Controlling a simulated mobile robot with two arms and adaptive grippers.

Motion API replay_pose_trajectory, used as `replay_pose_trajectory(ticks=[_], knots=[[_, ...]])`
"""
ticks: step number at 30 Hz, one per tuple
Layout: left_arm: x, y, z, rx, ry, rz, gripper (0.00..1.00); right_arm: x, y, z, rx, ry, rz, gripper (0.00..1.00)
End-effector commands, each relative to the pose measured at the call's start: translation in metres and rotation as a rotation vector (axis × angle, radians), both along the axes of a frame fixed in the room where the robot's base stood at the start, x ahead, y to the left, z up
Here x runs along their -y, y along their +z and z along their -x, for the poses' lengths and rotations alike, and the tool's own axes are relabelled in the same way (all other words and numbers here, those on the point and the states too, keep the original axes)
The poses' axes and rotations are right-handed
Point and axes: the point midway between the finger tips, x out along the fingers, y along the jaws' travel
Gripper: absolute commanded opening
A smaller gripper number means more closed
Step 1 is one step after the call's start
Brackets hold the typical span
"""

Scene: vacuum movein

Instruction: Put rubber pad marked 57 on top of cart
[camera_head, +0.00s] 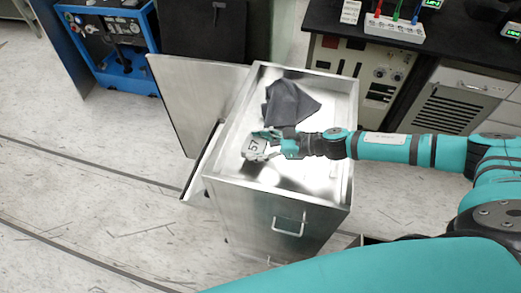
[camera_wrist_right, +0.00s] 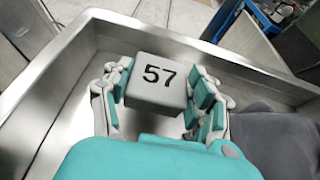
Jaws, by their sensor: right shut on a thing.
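The rubber pad marked 57 (camera_head: 253,148) is a light grey block with black digits. My right gripper (camera_head: 266,146) is shut on it and holds it over the shiny metal top of the cart (camera_head: 283,189). In the right wrist view the pad (camera_wrist_right: 158,82) sits between the two fingers of the right gripper (camera_wrist_right: 160,95), its number facing the camera. I cannot tell whether the pad touches the cart's surface. The cart top has a raised rim, which also shows in the right wrist view (camera_wrist_right: 62,60). My left gripper is not in view.
A dark grey cloth (camera_head: 290,102) lies on the cart top behind the gripper. A metal door panel (camera_head: 197,105) stands out at the cart's left. A blue machine (camera_head: 108,45) stands at the back left, and a black bench (camera_head: 460,42) at the back right.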

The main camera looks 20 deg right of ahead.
Motion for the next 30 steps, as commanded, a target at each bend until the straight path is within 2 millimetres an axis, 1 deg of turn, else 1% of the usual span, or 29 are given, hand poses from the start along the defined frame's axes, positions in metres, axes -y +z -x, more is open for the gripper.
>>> replay_pose_trajectory(ticks=[1,3,7,14,19,20,24,25,30], knots=[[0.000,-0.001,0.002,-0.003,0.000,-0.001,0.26,-0.001,-0.009,0.001,-0.004,-0.001,-0.003,0.25],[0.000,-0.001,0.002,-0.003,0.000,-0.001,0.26,-0.001,-0.019,0.001,-0.005,-0.002,-0.001,0.25],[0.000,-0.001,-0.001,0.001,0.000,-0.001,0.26,0.000,-0.032,0.000,-0.001,-0.002,-0.001,0.25],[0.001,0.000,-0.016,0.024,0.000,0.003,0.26,0.000,-0.034,0.000,-0.001,0.000,-0.001,0.25],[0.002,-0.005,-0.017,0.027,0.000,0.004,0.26,0.000,-0.039,0.000,-0.001,0.000,-0.001,0.25],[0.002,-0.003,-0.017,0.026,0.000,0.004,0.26,0.000,-0.037,0.000,0.000,-0.001,0.000,0.62],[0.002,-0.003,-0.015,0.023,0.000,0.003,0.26,0.000,-0.037,0.001,-0.001,0.000,-0.001,0.80],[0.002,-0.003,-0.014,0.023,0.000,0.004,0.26,0.000,-0.037,0.000,0.000,-0.001,0.000,0.83],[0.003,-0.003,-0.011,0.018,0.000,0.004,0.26,0.000,-0.037,0.000,0.000,-0.001,0.000,0.83]])
